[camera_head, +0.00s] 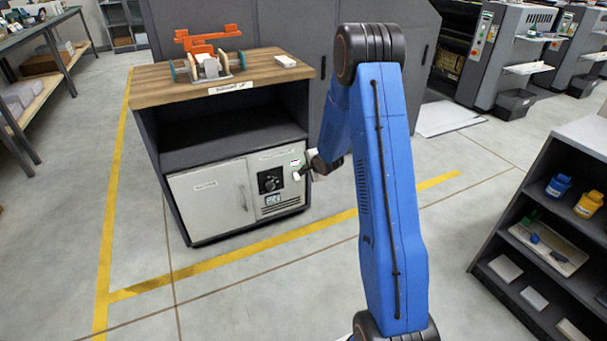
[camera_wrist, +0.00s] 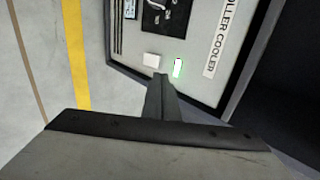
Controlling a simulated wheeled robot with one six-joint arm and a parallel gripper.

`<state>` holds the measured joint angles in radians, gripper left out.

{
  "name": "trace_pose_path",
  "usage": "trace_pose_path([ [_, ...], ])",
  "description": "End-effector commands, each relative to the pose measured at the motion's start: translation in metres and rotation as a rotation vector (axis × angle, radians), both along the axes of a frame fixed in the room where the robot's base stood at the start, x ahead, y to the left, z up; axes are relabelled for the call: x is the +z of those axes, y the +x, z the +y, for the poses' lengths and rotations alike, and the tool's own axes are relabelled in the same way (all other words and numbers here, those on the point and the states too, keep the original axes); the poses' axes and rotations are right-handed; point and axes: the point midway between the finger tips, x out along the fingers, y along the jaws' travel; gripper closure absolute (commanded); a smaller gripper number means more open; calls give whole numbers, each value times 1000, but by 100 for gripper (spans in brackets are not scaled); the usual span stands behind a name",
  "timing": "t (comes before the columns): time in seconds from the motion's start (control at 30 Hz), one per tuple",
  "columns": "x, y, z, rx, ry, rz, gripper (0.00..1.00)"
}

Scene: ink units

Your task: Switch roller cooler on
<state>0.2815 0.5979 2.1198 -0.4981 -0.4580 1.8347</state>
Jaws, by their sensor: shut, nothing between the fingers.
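The roller cooler panel (camera_head: 290,190) is the light right-hand front of the wooden-topped cabinet, with a black dial (camera_head: 270,180) and a small display (camera_head: 272,199). In the wrist view its label "ROLLER COOLER" (camera_wrist: 222,38) appears sideways. A white square button (camera_wrist: 151,60) and a small green-lit element (camera_wrist: 178,67) sit side by side on the panel. My gripper (camera_wrist: 160,82) is shut and empty, its tips close in front of these two. Whether it touches either cannot be told. In the head view my gripper (camera_head: 300,173) is at the panel's right side.
The cabinet's left door (camera_head: 210,200) is closed, beside the panel. An orange tool (camera_head: 208,38) and a white block (camera_head: 285,61) are on the wooden top. A dark shelf (camera_head: 510,195) with bottles stands at right. Floor before the cabinet is clear.

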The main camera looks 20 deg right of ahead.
Motion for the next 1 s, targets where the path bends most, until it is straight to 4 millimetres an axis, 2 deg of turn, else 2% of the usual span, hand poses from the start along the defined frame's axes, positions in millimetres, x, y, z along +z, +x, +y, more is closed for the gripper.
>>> trace_pose_path([
  [0.1, 11, -5, 0, 1, -1, -1, 100],
  [0.23, 15, -8, 0, -1, 1, -1, 100],
  [0.83, 18, -9, 0, 2, -4, 0, 100],
  [1.0, 43, -17, 5, 28, -63, 11, 100],
])
